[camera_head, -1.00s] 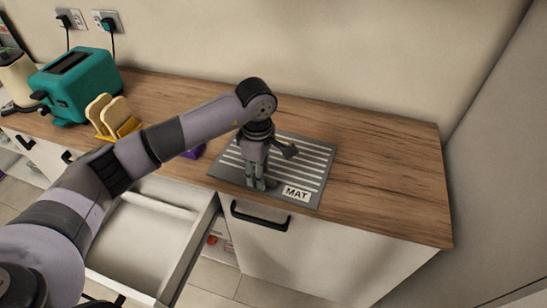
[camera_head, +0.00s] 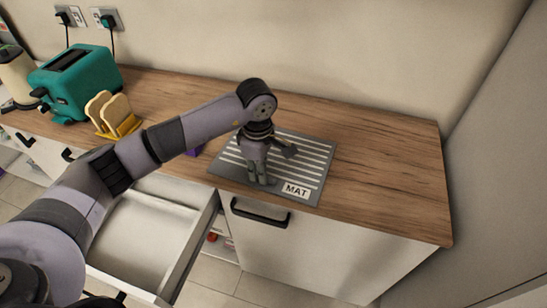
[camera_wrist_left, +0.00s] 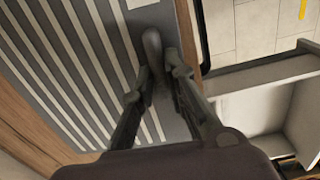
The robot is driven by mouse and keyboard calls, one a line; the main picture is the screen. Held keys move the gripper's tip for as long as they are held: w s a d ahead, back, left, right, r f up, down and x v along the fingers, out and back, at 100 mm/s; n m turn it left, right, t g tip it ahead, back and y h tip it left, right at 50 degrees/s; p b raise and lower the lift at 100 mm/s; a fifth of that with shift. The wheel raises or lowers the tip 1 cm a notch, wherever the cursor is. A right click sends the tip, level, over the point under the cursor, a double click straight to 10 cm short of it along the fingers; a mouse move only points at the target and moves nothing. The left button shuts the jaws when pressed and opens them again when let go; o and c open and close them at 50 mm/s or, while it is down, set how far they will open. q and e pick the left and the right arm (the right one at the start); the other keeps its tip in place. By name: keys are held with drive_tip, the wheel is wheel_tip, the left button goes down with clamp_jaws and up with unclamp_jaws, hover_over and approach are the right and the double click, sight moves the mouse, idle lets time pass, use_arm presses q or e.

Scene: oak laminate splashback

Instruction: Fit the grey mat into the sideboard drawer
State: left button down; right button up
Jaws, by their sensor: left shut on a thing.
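The grey mat (camera_head: 314,172) with white stripes and a "MAT" label lies flat on the wooden worktop, close to its front edge. My left gripper (camera_head: 262,182) points down over the front left part of the mat. In the left wrist view the gripper (camera_wrist_left: 157,75) is shut on a dark raised grip of the mat (camera_wrist_left: 50,62). The open white drawer (camera_head: 207,240) is below the worktop to the left, and looks empty where it shows. It also shows at the right of the left wrist view (camera_wrist_left: 262,80). My arm hides part of the drawer. My right gripper is not in view.
A teal toaster (camera_head: 80,85), a yellow rack with toast (camera_head: 125,128) and a cream kettle (camera_head: 14,75) stand on the left of the worktop (camera_head: 390,165). A purple thing (camera_head: 193,150) is partly behind my arm. The worktop's right end is clear.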

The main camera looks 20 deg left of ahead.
use_arm(q)
drive_tip(key=shift+r, duration=0.15)
idle(0.3)
drive_tip(key=shift+w+r, duration=0.1)
drive_tip(key=shift+r, duration=0.5)
wheel_tip(320, 180, up, 18)
drive_tip(key=b, duration=0.2)
drive_tip(key=shift+r, duration=0.25)
